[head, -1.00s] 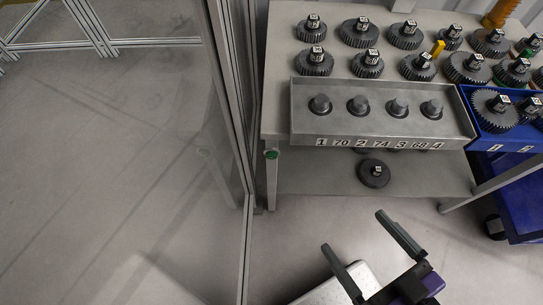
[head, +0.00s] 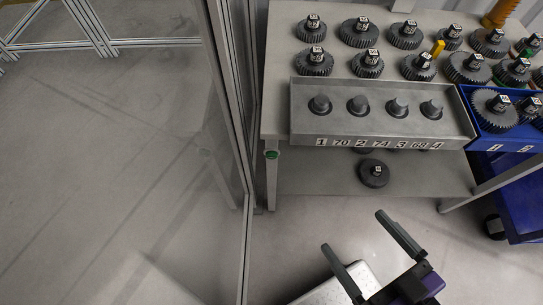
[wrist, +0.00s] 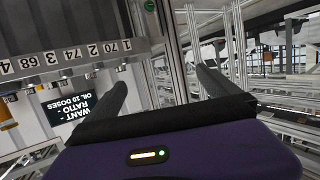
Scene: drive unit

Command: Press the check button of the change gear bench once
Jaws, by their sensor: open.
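The change gear bench (head: 281,60) is a grey table with a tray (head: 383,127) at its front, holding several capped posts above a row of number labels. A green round button (head: 271,155) sits at the bench's front left corner, near the top of the leg. It also shows at the top edge of the wrist view (wrist: 150,5). My gripper (head: 353,231) is open and empty, with its two dark fingers spread apart. It is in front of the bench, below and to the right of the button in the head view, and apart from it. In the wrist view my gripper (wrist: 162,79) has nothing between its fingers.
Several dark gears stand on the bench, and one gear (head: 374,173) lies on its lower shelf. A blue bin (head: 492,140) is at the right. A clear panel with a metal frame post (head: 246,225) stands close along the bench's left side. A dark sign (wrist: 72,108) shows in the wrist view.

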